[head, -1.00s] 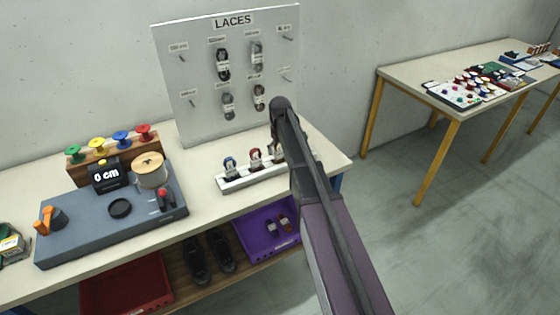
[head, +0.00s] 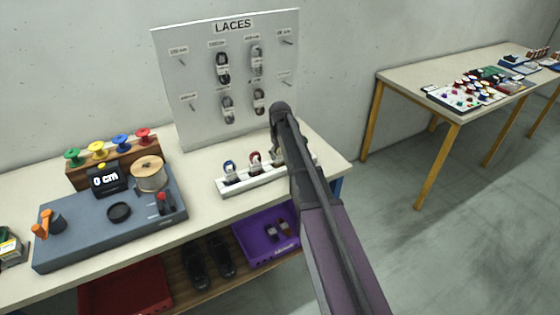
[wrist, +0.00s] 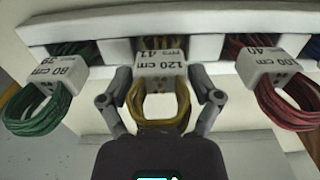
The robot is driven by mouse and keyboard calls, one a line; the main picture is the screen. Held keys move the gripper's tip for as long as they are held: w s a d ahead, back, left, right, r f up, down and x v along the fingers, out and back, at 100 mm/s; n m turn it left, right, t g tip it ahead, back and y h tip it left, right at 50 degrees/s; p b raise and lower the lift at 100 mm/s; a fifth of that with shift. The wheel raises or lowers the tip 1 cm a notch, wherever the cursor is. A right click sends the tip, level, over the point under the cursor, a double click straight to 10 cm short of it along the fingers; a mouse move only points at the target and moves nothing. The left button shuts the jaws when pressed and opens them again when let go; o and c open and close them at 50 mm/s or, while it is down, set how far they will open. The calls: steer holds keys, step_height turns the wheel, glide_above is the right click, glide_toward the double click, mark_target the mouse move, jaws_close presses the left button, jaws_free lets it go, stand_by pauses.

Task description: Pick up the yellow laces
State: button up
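The yellow laces (wrist: 160,108) hang in a looped bundle in the middle of the wrist view, with a white "120 cm" label (wrist: 160,64) around them. They sit in a slot of the white rack (wrist: 235,18). My gripper (wrist: 160,80) has one finger on each side of the label, with what looks like a small gap at each side. It is open. In the head view my gripper (head: 279,138) is over the right part of the rack (head: 236,186), and my arm hides much of the laces there.
Green laces (wrist: 38,110) labelled 80 cm hang to the left and red laces (wrist: 285,105) labelled 100 cm to the right, close to the fingers. Blue laces (head: 229,168) are at the rack's left end. The LACES board (head: 198,95) stands behind, and a grey measuring device (head: 85,228) stands left.

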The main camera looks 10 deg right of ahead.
steer(key=shift+r, duration=0.15)
stand_by(0.4)
step_height(320, 180, up, 4)
steer(key=p, duration=0.4)
steer(key=s, duration=0.5)
steer(key=s+a, duration=0.1)
steer(key=s, duration=0.4)
steer(key=s+a+p, duration=0.1)
steer(key=s, duration=0.5)
steer(key=shift+a+r, duration=0.1)
steer(key=shift+r, duration=0.2)
steer(key=shift+c, duration=0.2)
